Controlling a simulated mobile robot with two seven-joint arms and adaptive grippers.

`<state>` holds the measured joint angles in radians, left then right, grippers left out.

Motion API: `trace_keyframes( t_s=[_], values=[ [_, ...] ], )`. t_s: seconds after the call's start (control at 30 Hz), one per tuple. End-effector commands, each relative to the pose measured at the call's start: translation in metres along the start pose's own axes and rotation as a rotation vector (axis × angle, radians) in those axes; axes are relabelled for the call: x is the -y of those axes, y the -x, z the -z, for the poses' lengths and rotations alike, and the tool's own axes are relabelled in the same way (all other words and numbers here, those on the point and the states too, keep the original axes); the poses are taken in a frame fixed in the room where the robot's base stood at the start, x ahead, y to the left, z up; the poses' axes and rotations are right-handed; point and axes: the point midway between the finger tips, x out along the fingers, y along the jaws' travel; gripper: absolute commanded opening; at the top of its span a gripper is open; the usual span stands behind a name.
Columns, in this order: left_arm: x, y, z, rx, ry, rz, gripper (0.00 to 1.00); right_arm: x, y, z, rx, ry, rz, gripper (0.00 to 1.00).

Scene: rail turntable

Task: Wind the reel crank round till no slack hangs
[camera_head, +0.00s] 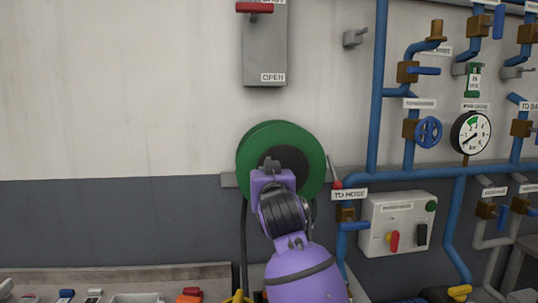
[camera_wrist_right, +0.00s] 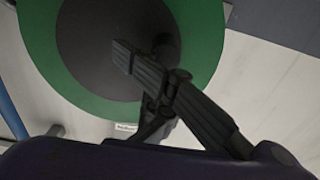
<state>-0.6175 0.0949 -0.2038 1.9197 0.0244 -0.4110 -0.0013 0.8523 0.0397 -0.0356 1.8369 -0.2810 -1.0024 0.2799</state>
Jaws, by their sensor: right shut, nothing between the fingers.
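The green hose reel (camera_head: 258,140) with a dark hub (camera_head: 293,158) is mounted on the wall. It also fills the upper part of the right wrist view (camera_wrist_right: 200,25). A thin grey arm with a red knob (camera_head: 337,185), apparently the crank, shows at the reel's lower right edge. A dark hose (camera_head: 243,245) hangs down from the reel's left side. My right gripper (camera_head: 270,163) is in front of the hub, with its fingers (camera_wrist_right: 128,57) shut and empty, apart from the red knob. My right arm hides the reel's lower part. My left gripper is out of view.
Blue pipes (camera_head: 376,90) with valves and a gauge (camera_head: 470,132) stand to the right. A grey control box (camera_head: 398,223) is at the lower right. A bench (camera_head: 190,272) with small items is at the lower left. The wall left of the reel is clear.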

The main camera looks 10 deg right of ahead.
Motion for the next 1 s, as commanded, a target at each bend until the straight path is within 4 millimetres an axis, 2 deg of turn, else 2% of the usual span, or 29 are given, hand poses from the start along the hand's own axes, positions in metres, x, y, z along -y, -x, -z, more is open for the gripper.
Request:
trace_keyframes(
  t_s=[0.03, 0.13, 0.47, 0.8, 1.0],
  values=[
    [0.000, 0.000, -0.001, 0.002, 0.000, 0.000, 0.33, 0.003, -0.001, -0.008, 0.008, -0.002, 0.004, 0.00],
    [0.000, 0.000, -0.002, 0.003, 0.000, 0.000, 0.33, 0.003, -0.001, -0.013, 0.009, -0.001, 0.004, 0.00],
    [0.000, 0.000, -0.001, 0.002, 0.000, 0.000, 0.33, 0.003, -0.001, -0.013, 0.006, -0.001, 0.002, 0.00],
    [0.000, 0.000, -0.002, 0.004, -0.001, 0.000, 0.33, 0.002, 0.000, -0.028, 0.007, -0.001, 0.001, 0.00],
    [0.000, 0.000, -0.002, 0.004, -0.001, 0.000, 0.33, 0.002, 0.000, -0.029, 0.006, -0.001, 0.001, 0.00]
  ],
)
